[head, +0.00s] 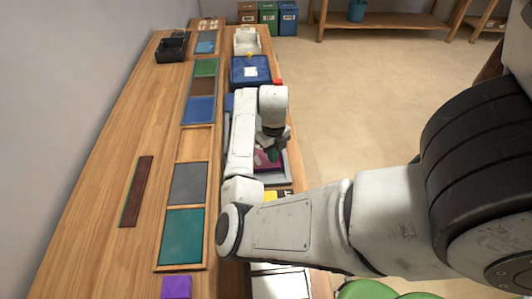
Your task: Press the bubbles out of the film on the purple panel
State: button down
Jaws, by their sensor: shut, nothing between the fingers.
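A purple-magenta panel (262,166) lies in a grey frame (284,171) near the right edge of the wooden bench, mostly hidden by my arm. My gripper (271,154) points down over it, shut and empty. I cannot tell whether the fingertips touch the panel. The film and any bubbles on it are too small to make out.
A wooden rack of coloured panels, with a teal panel (183,236) nearest, runs along the bench (95,215). A dark red strip (136,191) lies left of it, and a purple block (176,287) in front. A blue box (250,72) stands beyond my gripper.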

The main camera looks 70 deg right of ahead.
notch_tip(320, 180, up, 7)
jog(key=p, duration=0.5)
jog(key=shift+r, duration=0.15)
dwell(0.5)
